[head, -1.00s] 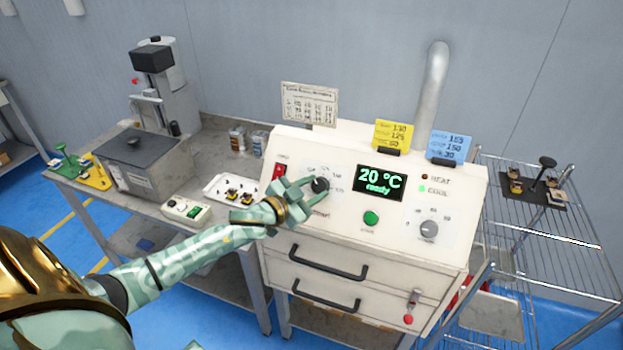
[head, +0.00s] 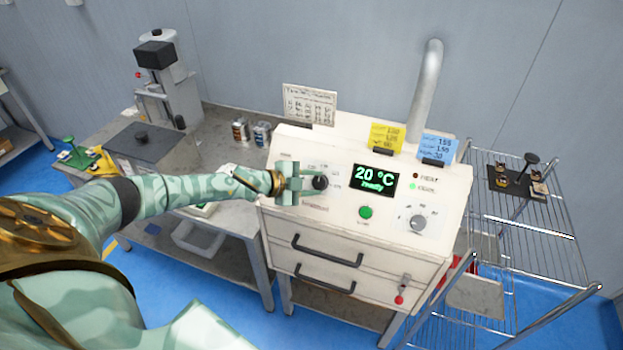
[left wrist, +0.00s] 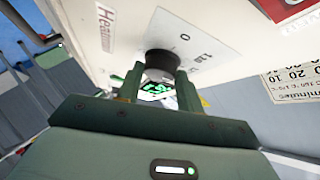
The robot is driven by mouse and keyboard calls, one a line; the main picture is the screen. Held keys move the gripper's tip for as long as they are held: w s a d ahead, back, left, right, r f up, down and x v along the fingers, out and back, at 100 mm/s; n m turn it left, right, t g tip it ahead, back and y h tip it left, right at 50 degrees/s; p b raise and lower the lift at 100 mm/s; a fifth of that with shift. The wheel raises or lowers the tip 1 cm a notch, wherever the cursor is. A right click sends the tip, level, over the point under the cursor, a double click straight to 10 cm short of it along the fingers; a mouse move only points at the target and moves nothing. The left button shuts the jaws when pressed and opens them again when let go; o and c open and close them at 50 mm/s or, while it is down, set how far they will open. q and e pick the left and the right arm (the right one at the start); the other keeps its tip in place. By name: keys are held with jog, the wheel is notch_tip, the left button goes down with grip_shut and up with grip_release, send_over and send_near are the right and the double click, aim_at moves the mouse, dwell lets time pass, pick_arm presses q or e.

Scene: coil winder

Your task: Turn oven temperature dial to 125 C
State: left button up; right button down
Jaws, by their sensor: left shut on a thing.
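The oven's temperature dial (head: 320,182) is a black knob on the left of the white control panel. In the left wrist view the dial (left wrist: 160,58) sits between the tips of two green fingers. My left gripper (head: 303,184) reaches it from the left and is shut on it. The gripper also shows in the left wrist view (left wrist: 158,80). The display (head: 375,180) reads 20 °C and "ready" in green. The scale around the dial is partly covered, and the pointer's setting cannot be read. My right gripper is not in view.
A green button (head: 366,212) and a second, grey dial (head: 418,223) lie to the right on the panel. Yellow (head: 386,136) and blue (head: 437,147) cards stand on top of the oven. A wire rack (head: 525,220) stands at the right.

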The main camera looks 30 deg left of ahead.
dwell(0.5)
pick_arm(q)
jog(key=o, duration=1)
jog(key=p+v, duration=0.1)
jog(key=v, duration=1.5)
jog(key=shift+r, duration=0.15)
